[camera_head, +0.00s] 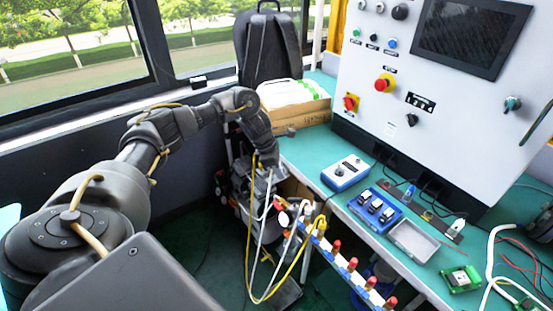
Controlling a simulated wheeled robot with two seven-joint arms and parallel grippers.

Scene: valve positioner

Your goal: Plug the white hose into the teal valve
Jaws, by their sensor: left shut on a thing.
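My left arm reaches in from the left, and its gripper (266,182) points down at the near edge of the teal table. It is shut on the white hose, though the jaws are small and partly hidden. The white hose (260,238) hangs below the gripper in a loop and rises toward the fittings at the rail's far end. A yellow hose (249,240) hangs beside it. I cannot clearly pick out a teal valve; small fittings (284,217) sit just below and right of the gripper. My right gripper is not in view.
A blue-white rail with several red-capped fittings (353,263) runs along the table's front. The teal table (305,150) holds a blue-white meter box (345,172), a blue switch block (376,209), a grey tray (413,241) and loose wires. A control panel (425,95) stands behind.

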